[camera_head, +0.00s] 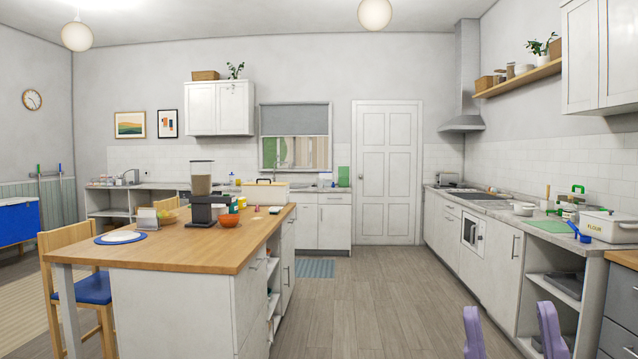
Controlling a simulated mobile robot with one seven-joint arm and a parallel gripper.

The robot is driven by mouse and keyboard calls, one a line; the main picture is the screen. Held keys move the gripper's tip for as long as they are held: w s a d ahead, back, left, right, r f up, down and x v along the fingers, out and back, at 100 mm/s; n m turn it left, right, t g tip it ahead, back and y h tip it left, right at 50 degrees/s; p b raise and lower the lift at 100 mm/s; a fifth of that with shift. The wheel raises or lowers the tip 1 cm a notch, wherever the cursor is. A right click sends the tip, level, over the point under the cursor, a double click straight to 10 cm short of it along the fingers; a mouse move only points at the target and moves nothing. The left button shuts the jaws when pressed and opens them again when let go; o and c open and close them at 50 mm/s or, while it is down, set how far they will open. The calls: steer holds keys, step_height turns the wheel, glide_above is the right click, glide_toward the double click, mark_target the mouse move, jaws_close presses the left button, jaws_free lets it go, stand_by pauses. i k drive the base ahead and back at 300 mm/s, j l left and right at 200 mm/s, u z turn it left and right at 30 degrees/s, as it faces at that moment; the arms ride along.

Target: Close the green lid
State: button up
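On the right counter, a small green part (578,189) stands up at the top of a pale container group (570,207) behind the white flour bin. It may be the green lid; it is too small to tell whether it is raised or shut. My gripper (511,335) shows as two lilac fingers at the bottom right edge. The fingers are well apart with only floor and cabinet visible between them. It is open and empty, in front of the right cabinets and well short of the green part. The rest of my arm is out of view.
The white flour bin (610,225), a blue scoop (578,231) and a flat green board (549,226) crowd the right counter. A wooden-topped island (180,249) with a coffee machine stands left. The floor (365,305) between is clear.

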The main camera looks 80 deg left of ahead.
mark_target(342, 170)
steer(key=u, duration=2.55)
steer(key=i+z, duration=0.25)
steer(key=i, duration=6.4)
steer(key=l, duration=0.15)
